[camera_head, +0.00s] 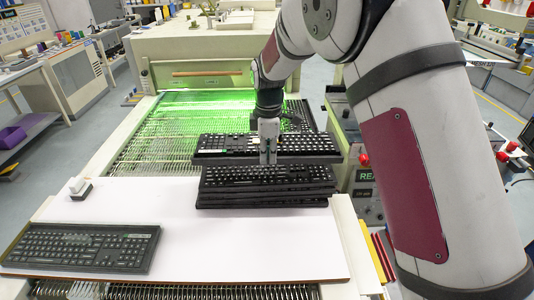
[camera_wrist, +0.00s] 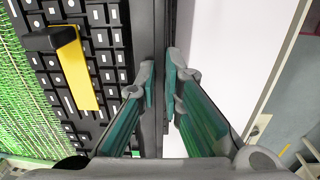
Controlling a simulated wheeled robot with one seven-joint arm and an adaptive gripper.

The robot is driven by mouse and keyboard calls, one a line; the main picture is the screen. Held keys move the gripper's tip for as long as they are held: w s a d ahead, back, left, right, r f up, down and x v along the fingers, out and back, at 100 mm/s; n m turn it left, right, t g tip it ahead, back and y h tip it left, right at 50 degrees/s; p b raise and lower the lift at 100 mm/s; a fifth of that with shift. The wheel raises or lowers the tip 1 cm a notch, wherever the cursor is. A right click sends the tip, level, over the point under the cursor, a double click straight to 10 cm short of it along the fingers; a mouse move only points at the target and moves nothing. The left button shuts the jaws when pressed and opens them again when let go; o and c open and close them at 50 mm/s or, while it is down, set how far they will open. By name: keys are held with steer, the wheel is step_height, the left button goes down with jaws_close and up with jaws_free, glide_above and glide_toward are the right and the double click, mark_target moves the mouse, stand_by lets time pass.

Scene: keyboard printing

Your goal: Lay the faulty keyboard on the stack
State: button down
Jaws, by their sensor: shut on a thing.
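My gripper (camera_head: 268,155) is shut on the front edge of a black keyboard (camera_head: 217,145) and holds it roughly level. In the wrist view the fingertips (camera_wrist: 160,88) close on the long edge of this keyboard (camera_wrist: 112,60), and a yellow strip (camera_wrist: 78,75) with a dark piece lies across its keys. In the head view the held keyboard is over the stack of black keyboards (camera_head: 265,190), set a little to the left and right of it. A small gap seems to show beneath it; whether it touches the stack's rear part is hidden.
Another black keyboard (camera_head: 82,247) lies at the front left of the white board (camera_head: 250,245). A small white and black block (camera_head: 80,188) stands near the board's left edge. The board's middle is clear.

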steer(key=shift+f+b, duration=0.7)
steer(key=shift+f, duration=2.65)
steer(key=shift+f, duration=0.35)
steer(key=c, duration=1.6)
jaws_free()
steer(key=shift+c, duration=0.2)
steer(key=shift+s, duration=0.1)
steer(key=shift+r+p, duration=0.3)
steer(key=shift+r, duration=3.15)
